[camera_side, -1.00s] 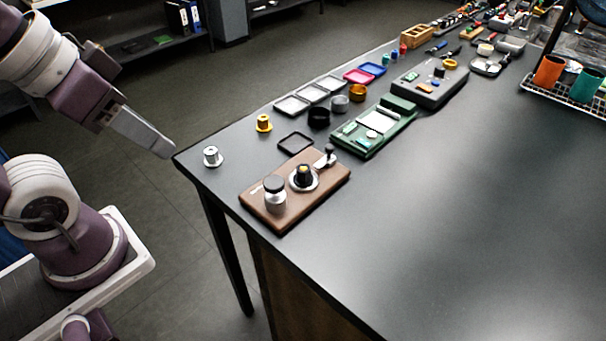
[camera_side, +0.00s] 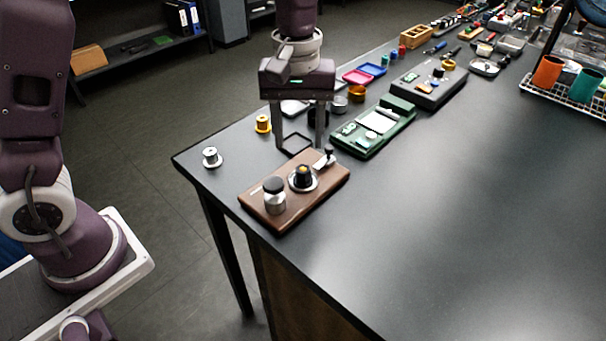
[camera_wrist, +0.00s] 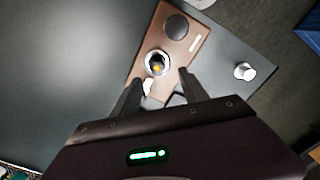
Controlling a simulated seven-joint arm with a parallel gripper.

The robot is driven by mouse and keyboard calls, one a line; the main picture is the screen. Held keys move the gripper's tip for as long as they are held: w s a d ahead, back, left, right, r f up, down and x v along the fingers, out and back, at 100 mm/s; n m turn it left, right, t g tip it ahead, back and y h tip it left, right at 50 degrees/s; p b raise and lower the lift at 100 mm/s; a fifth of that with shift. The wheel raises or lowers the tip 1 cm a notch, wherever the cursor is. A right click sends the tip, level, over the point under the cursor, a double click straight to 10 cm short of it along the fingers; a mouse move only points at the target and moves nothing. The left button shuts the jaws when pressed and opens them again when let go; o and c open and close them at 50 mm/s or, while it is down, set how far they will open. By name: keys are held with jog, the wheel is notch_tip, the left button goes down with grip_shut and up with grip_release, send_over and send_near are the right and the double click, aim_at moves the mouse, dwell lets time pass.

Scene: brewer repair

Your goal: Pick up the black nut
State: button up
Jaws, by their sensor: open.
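A brown board (camera_side: 257,197) lies at the table's near left corner. On it a black nut-like piece (camera_side: 303,174) with a yellow centre sits in a silver ring; I take it as the black nut. It also shows in the wrist view (camera_wrist: 155,64), just beyond the fingertips. My gripper (camera_side: 300,146) points down, open and empty, above the board's far side. In the wrist view the fingers (camera_wrist: 160,86) are spread apart. From the side, the gripper appears behind and above the black piece, not touching it.
A silver spool (camera_side: 211,157), yellow spool (camera_side: 263,124) and green device (camera_side: 365,133) are nearby.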

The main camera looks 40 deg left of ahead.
aim_at(303, 169)
jog(key=f, duration=0.7)
jog(key=shift+w+d+f, duration=0.25)
jog(key=shift+f, duration=0.1)
grip_shut()
